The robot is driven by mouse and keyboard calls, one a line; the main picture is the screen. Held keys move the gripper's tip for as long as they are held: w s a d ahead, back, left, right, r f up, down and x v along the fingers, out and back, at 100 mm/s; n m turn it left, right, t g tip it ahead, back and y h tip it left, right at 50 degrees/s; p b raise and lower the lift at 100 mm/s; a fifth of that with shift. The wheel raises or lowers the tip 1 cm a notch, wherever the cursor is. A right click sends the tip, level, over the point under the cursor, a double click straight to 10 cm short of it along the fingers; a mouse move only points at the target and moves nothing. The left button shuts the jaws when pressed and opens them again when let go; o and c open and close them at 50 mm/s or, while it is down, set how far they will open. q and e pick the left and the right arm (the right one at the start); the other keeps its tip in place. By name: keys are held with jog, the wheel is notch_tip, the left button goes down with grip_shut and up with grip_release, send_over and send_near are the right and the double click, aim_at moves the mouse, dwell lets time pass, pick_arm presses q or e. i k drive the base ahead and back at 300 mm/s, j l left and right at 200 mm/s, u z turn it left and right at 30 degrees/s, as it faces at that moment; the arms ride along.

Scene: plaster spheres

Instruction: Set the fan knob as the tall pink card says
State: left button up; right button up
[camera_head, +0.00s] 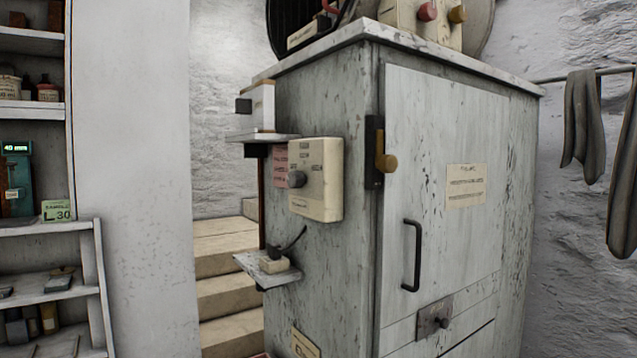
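A cream control box (326,185) is mounted on the left side of the grey cabinet. A pink card (281,165) is fixed on the cabinet side just left of the box. It is upright and partly hidden by the box and knob; its text cannot be read from here. I cannot tell whether the grey knob is the fan knob. Neither of my grippers is in view.
The cabinet (440,140) has a latch, a black handle (412,255) and a cream notice (466,185). Small ledges (268,272) hold a lever switch and a white box (258,105). Steps (228,295) lie behind; shelves (45,228) stand left. Cloths (582,120) hang right.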

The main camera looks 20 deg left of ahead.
aim_at(296, 180)
jog(key=j+u, duration=0.1)
jog(key=j, duration=0.35)
jog(key=i+j+u, duration=0.1)
jog(key=j, duration=0.35)
jog(key=i+j+u, duration=0.1)
jog(key=j, duration=0.35)
jog(key=i, duration=0.05)
